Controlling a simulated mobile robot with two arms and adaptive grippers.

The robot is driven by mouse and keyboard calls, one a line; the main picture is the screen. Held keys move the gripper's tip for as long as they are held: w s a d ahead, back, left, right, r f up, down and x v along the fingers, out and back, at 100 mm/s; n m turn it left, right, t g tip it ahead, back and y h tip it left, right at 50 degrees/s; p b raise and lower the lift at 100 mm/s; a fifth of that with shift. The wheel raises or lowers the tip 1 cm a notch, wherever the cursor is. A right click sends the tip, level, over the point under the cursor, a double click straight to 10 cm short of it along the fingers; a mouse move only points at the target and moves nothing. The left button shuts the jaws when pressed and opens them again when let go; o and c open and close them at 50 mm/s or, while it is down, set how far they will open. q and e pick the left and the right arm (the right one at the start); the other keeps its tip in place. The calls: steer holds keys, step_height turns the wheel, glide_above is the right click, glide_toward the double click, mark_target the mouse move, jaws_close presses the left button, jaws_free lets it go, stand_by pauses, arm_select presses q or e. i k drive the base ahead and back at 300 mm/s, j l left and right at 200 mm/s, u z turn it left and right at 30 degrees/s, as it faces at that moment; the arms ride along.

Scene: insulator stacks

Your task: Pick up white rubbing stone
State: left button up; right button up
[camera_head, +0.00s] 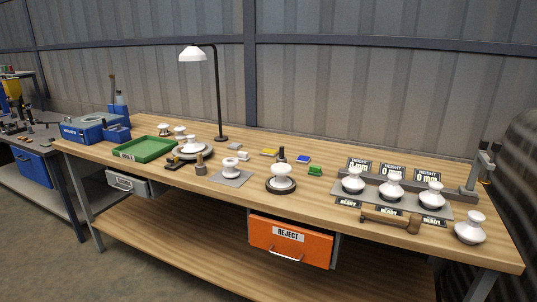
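A small whitish block (243,156), which looks like the white rubbing stone, lies on the wooden workbench (340,215) near its middle. It is small in the picture, so its exact shape is hard to tell. A greyish block (234,146) lies just behind it, a yellow block (270,152) to its right, and a blue and white block (302,159) further right. A white insulator (230,168) on a grey plate stands in front of it. Neither of my grippers shows in this view.
A lamp (218,100) stands behind the blocks. A green tray (146,148) and blue toolbox (90,128) are at left. Insulators stand on a grey fixture (372,200) at right, with a wooden-handled tool (390,220) in front. An orange REJECT drawer (290,250) hangs below.

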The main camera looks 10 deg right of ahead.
mark_target(243, 156)
steer(key=i+j+z, duration=0.1)
steer(key=z, duration=0.7)
steer(key=j+z, duration=0.45)
steer(key=j, duration=0.35)
steer(key=j+z, duration=0.45)
steer(key=j, duration=0.4)
